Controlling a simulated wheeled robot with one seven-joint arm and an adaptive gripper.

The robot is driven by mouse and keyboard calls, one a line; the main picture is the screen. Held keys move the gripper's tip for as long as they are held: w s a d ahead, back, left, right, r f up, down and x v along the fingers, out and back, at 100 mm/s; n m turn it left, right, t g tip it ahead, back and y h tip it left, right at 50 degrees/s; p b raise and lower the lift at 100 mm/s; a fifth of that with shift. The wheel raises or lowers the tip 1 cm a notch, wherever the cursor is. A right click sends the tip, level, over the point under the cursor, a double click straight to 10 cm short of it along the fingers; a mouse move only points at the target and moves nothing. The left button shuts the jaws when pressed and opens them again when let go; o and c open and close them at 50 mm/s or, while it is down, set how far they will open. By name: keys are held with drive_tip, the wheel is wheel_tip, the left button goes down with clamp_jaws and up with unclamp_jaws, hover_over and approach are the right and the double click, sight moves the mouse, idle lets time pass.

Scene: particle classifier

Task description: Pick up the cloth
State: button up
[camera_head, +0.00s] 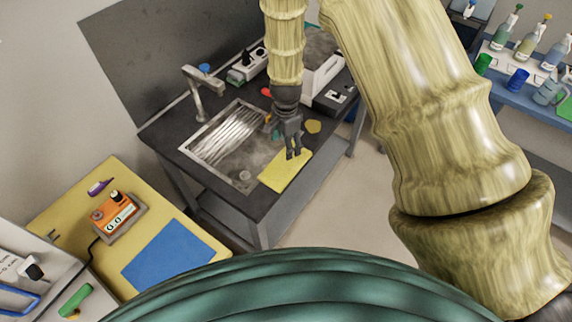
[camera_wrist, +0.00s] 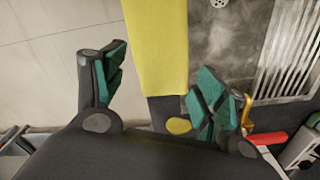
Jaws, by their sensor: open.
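A flat yellow cloth (camera_head: 284,173) lies on the dark counter beside the sink, reaching to the counter's front edge. In the wrist view the cloth (camera_wrist: 158,40) is a yellow strip running up from between the fingers to the top edge. My gripper (camera_head: 294,155) points down over the cloth's back end. In the wrist view my gripper (camera_wrist: 158,78) is open, its green-padded fingers wide apart on either side of the cloth, with nothing held between them. I cannot tell the exact height of the fingertips above the cloth.
A metal sink (camera_head: 240,172) with a ribbed drainer and tap (camera_head: 194,90) lies left of the cloth. A small yellow round item (camera_head: 313,126) and a red item (camera_wrist: 270,136) lie behind it. A white-and-black device (camera_head: 322,78) stands at the back. Open floor (camera_wrist: 40,70) borders the counter.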

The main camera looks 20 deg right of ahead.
drive_tip(key=b, duration=0.5)
hover_over(286, 167)
drive_tip(key=f, duration=0.6)
drive_tip(key=shift+w+d+f, duration=0.1)
drive_tip(key=shift+w+f, duration=0.15)
drive_tip(key=shift+f, duration=1.35)
drive_tip(key=shift+f+b, duration=0.2)
drive_tip(key=shift+b, duration=0.15)
drive_tip(key=shift+f, duration=0.15)
drive_tip(key=shift+s+f, duration=0.1)
drive_tip(key=shift+s, duration=0.1)
clamp_jaws()
wheel_tip(286, 167, up, 12)
drive_tip(key=p, duration=0.8)
drive_tip(key=shift+w, duration=0.2)
